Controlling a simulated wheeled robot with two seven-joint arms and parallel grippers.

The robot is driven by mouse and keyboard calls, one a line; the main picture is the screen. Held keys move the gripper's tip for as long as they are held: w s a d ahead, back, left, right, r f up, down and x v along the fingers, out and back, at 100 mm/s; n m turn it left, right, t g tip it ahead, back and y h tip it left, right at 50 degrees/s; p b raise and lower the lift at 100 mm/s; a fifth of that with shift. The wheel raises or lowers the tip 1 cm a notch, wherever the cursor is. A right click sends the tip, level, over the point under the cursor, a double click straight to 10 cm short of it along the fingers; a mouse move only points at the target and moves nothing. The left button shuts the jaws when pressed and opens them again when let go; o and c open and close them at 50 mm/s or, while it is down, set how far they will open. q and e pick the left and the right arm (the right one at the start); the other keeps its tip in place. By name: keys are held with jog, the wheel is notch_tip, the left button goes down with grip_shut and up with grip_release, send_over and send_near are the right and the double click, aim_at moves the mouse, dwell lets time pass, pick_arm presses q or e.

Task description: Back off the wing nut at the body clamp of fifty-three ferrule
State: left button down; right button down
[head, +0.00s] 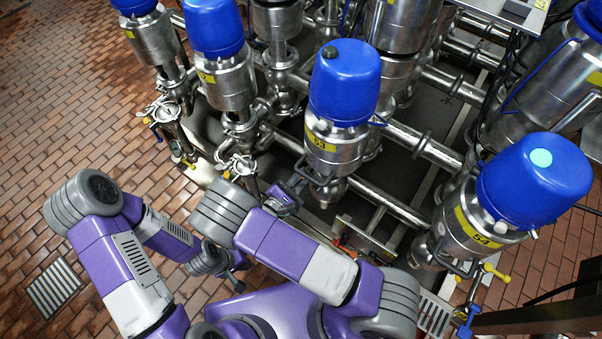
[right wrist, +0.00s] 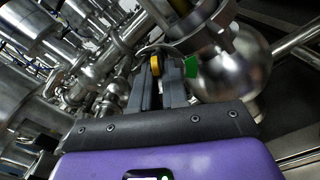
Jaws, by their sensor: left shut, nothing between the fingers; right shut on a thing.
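Valve 53 (head: 338,110), a steel body with a blue cap and a yellow label, stands at the middle of the head view. My right gripper (head: 299,185) is at the lower left of its body. In the right wrist view, my right gripper (right wrist: 165,76) is shut on a small yellow-orange piece, seemingly the wing nut (right wrist: 155,65), beside the round steel body (right wrist: 235,65). The fingers cover part of it, and its clamp is mostly hidden. My left gripper (head: 238,284) is shut and empty, low over the brick floor.
Valve 54 (head: 528,185) stands at the right, with a yellow handle (head: 496,272) below it. More blue-capped valves (head: 215,28) stand at the upper left. Steel pipes (head: 425,150) run between the valves.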

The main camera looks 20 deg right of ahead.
jog(key=n+p, duration=0.2)
jog(key=n, duration=0.2)
jog(key=shift+n, duration=0.4)
dwell(0.4)
jog(key=c, duration=1.3)
grip_release()
jog(key=shift+o, duration=0.2)
